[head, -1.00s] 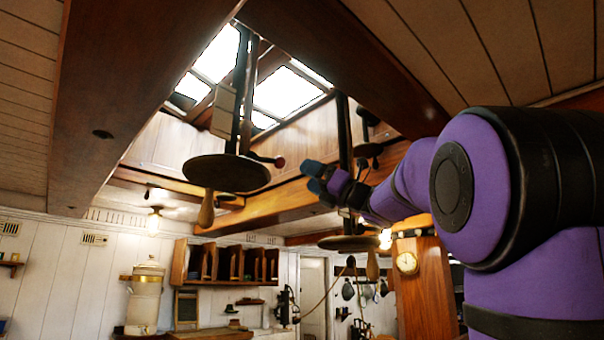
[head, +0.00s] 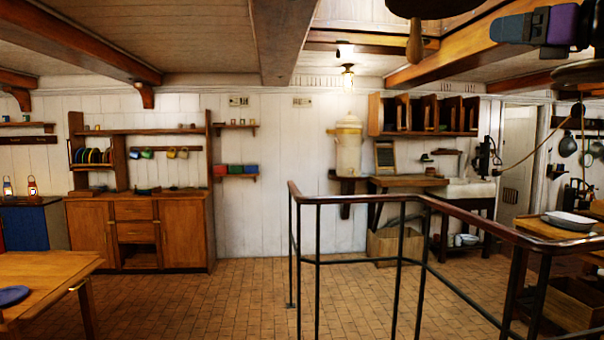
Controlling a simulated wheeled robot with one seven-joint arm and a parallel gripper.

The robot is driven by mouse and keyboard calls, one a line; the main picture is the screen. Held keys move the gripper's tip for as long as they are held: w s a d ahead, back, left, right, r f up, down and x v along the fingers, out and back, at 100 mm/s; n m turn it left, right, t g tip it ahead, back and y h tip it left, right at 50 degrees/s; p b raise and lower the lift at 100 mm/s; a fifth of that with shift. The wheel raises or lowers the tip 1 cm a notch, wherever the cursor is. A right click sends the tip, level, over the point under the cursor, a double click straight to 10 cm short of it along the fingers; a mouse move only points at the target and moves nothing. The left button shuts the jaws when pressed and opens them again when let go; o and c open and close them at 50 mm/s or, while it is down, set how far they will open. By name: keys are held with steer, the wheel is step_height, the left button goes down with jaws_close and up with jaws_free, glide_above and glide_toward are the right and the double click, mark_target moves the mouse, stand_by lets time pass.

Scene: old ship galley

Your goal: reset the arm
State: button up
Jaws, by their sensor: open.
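My gripper (head: 514,28) shows at the upper right of the head view, with dark blue-grey fingers pointing left and a purple part behind them. It is raised in the air, below the ceiling beams, and appears empty. Its jaws are open, though the gap between the fingers is hard to make out from this side. The rest of my arm is cut off by the right edge of the picture.
A black metal railing (head: 360,200) stands in front on the brick floor (head: 240,300). A wooden table (head: 45,268) is at left, a cabinet (head: 185,230) behind. A wooden counter (head: 540,228) with a plate is at right. A dark hanging disc overlaps the top edge.

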steer(key=s+a+f+n+g+h, duration=0.1)
steer(key=s+a+f+n+g, duration=0.2)
steer(key=f, duration=0.4)
steer(key=s+a+f+n+g+h, duration=0.1)
steer(key=s+a+f+n+g, duration=0.1)
steer(key=a+f+n, duration=0.4)
steer(key=s+a+f+n+g+h, duration=0.2)
steer(key=f+n+g, duration=0.1)
steer(key=f, duration=0.5)
steer(key=s+f+n+g+h, duration=0.1)
steer(key=s+f+n+h, duration=0.2)
steer(key=s+f+n, duration=0.2)
steer(key=s+d+f+n+g+h, duration=0.1)
steer(key=s+f+n+g+h, duration=0.1)
steer(key=s+f+n, duration=0.4)
step_height(320, 180, down, 6)
steer(key=n+h, duration=0.1)
steer(key=n, duration=0.3)
steer(key=shift+s+d+r+h, duration=0.25)
steer(key=shift+s+d+h, duration=0.05)
